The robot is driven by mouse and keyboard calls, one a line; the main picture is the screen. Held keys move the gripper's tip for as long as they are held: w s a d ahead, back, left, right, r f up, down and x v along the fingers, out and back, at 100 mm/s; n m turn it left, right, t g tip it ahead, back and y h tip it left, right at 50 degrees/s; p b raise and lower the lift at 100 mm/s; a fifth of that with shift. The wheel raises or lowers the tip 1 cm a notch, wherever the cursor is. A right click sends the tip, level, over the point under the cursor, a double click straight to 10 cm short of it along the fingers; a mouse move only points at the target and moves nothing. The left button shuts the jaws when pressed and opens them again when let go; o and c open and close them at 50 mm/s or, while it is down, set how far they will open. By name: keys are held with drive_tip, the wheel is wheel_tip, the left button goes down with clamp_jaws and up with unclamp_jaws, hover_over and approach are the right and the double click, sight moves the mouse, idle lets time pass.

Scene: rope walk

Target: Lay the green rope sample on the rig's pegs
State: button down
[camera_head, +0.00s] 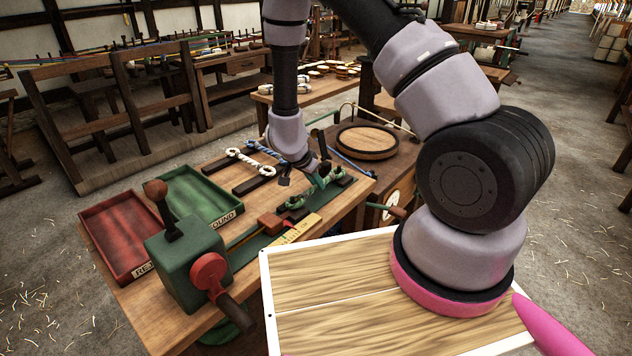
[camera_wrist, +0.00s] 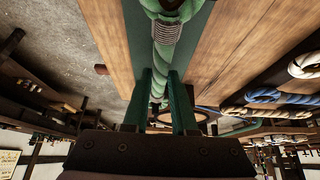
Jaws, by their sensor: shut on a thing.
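The green rope sample (camera_wrist: 163,50) runs between my gripper's fingers (camera_wrist: 160,80) in the wrist view. One end is an eye loop with a grey whipping below it, at the top of that view. The fingers are shut on the rope's straight part. In the head view my gripper (camera_head: 318,180) is low over the far end of the rig (camera_head: 268,238), and a bit of green rope (camera_head: 296,203) shows beside it. The rig has a green housing, a red crank and a yellow scale. I cannot tell whether the loops are around the pegs; my gripper and the rope hide them.
A red tray (camera_head: 105,238) and a green tray (camera_head: 181,195) sit at the bench's left. White (camera_head: 247,161) and blue (camera_head: 268,152) rope samples lie on dark rests behind the rig. A round wooden disc (camera_head: 367,141) stands at the back right. A wood-topped surface (camera_head: 335,310) is in front.

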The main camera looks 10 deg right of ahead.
drive_tip(key=shift+f, duration=0.35)
idle(0.3)
drive_tip(key=c, duration=0.6)
unclamp_jaws()
drive_tip(key=shift+c, duration=0.2)
drive_tip(key=shift+r, duration=0.1)
drive_tip(key=shift+r, duration=3.4)
drive_tip(key=v, duration=1)
drive_tip(key=shift+a+r, duration=0.2)
drive_tip(key=shift+r, duration=0.15)
